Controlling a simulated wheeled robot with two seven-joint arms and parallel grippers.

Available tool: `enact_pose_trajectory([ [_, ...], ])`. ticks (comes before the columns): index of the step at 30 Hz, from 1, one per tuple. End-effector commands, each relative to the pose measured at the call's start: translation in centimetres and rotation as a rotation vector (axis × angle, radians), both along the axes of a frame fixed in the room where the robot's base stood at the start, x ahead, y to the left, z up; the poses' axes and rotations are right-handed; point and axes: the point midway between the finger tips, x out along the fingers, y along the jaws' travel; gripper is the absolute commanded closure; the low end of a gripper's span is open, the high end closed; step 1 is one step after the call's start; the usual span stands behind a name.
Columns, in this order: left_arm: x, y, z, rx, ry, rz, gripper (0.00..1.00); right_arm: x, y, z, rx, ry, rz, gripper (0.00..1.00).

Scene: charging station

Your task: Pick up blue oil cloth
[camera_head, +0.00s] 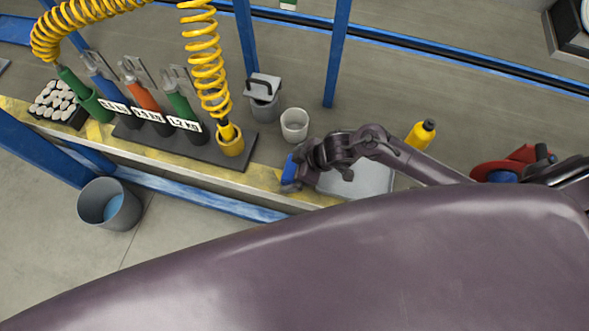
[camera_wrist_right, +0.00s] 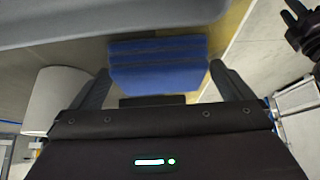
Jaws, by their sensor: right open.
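The blue oil cloth (camera_wrist_right: 158,66) is a folded blue stack in the right wrist view, straight ahead between the fingers of my right gripper (camera_wrist_right: 165,85). In the head view a small blue part of the cloth (camera_head: 289,167) shows at the workbench's front edge, beside my right gripper (camera_head: 290,183). The right gripper is open, with one finger on each side of the cloth and gaps visible to both. The gripper and wrist hide part of the cloth in the head view. My left gripper is not in view.
A grey tray (camera_head: 372,184) lies beside the right wrist. A white cup (camera_head: 294,125), a grey lidded container (camera_head: 264,103) and a yellow bottle (camera_head: 421,134) stand nearby on the bench. A tool rack (camera_head: 220,157) is to the left. A grey bucket (camera_head: 109,204) stands on the floor.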

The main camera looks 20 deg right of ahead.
Motion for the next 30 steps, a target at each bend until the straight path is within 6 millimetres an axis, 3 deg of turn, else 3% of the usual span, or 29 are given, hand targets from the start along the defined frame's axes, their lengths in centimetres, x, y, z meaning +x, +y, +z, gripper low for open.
enact_pose_trajectory([
  [4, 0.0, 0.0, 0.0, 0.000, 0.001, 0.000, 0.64, 0.0, 0.0, 0.0, 0.000, 0.000, 0.000, 0.03],
  [13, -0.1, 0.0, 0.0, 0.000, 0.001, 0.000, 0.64, 0.0, 0.0, 0.1, 0.000, 0.000, 0.000, 0.41],
  [23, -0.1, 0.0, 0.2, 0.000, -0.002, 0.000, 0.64, 0.0, 0.0, 0.5, 0.001, 0.000, 0.001, 0.41],
  [30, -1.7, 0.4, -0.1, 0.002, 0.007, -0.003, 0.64, 0.0, 0.0, 3.7, 0.000, -0.004, 0.001, 0.41],
])
